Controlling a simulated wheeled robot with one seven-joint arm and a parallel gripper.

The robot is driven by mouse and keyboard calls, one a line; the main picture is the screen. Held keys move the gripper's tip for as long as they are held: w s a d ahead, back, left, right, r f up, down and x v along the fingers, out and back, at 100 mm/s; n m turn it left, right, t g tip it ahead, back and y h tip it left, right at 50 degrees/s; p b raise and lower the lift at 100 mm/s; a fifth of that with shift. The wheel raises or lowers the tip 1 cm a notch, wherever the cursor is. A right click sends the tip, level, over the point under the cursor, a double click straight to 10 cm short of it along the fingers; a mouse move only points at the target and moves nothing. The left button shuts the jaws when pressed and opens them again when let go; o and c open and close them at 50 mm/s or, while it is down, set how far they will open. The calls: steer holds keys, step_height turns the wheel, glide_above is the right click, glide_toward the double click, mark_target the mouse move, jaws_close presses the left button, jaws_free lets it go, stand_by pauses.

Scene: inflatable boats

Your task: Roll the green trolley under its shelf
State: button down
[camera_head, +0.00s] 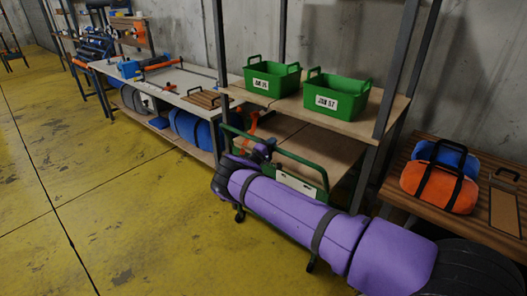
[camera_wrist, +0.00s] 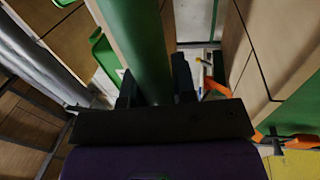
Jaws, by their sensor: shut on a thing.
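The green trolley (camera_head: 310,171) stands at the front of the shelf unit, with a tubular green handle and a pale label plate. My gripper (camera_head: 264,147) is at the handle's left part. In the wrist view the green handle tube (camera_wrist: 134,40) passes between the two dark fingers of my gripper (camera_wrist: 153,80), which are shut on it. The shelf (camera_head: 350,128) is a wooden board on dark posts, with a lower board behind the trolley.
Two labelled green bins (camera_head: 337,96) stand on the shelf. A long workbench (camera_head: 170,95) with blue rolls beneath is to the left. A slatted bench (camera_head: 400,170) with an orange and blue bag (camera_head: 425,190) is to the right. The yellow floor at left is clear.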

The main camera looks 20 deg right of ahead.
steer(key=x, duration=0.2)
steer(key=shift+w+d+f, duration=0.15)
steer(key=shift+w+d, duration=0.05)
steer(key=shift+d, duration=0.2)
steer(key=c, duration=0.9)
jaws_free()
steer(key=shift+w+d, duration=0.1)
steer(key=v, duration=1.1)
